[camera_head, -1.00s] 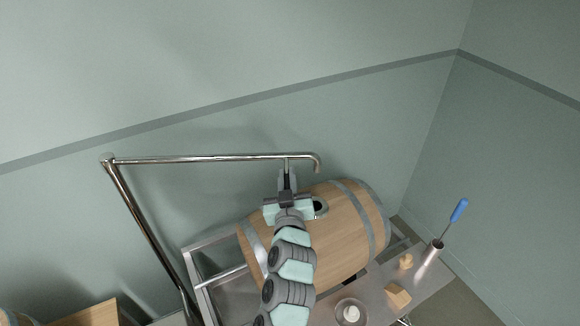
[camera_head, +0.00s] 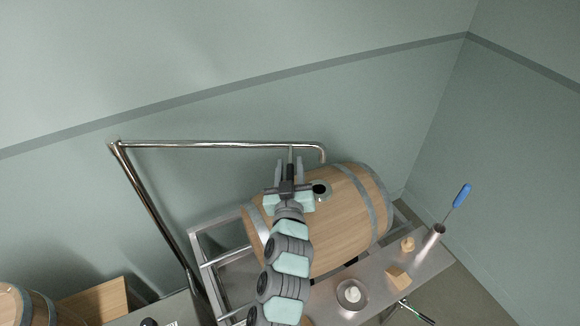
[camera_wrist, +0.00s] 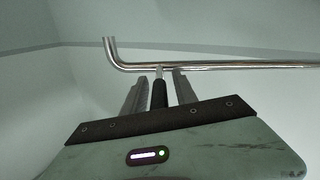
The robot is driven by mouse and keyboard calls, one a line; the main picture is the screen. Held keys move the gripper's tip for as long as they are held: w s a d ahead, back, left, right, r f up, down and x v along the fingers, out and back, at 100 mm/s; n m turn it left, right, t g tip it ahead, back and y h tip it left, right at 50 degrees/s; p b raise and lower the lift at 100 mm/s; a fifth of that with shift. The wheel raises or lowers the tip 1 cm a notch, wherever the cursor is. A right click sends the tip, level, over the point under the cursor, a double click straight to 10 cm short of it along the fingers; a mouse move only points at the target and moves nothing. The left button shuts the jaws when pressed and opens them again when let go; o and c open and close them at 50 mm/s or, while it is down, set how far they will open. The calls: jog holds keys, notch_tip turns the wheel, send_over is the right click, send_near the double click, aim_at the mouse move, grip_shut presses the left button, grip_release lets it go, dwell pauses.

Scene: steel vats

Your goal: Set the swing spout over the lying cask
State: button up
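The swing spout (camera_head: 220,145) is a shiny steel pipe running level from the top of a slanting steel post to a bent-down outlet. The outlet (camera_head: 323,157) stands above the lying wooden cask (camera_head: 345,218), a little behind its dark bung hole (camera_head: 320,189) in the picture; exact alignment is hard to tell. A dark handle (camera_wrist: 158,93) hangs from the spout pipe (camera_wrist: 220,66). My gripper (camera_head: 289,163) is open, with one finger on each side of the handle. In the wrist view, gaps show between handle and my gripper's fingers (camera_wrist: 158,85).
The cask lies on a steel rack (camera_head: 212,232). A steel bench (camera_head: 375,284) in front carries a round dish (camera_head: 352,294), small wooden blocks (camera_head: 398,279) and a metal cylinder (camera_head: 432,238) holding a blue-handled tool (camera_head: 461,195). Another barrel (camera_head: 15,305) is at lower left.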

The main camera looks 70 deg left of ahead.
jog(key=shift+d, duration=0.1)
jog(key=shift+s+d, duration=0.15)
jog(key=shift+d, duration=0.2)
jog(key=p+v, duration=0.2)
jog(key=v, duration=0.8)
jog(key=shift+p, duration=0.35)
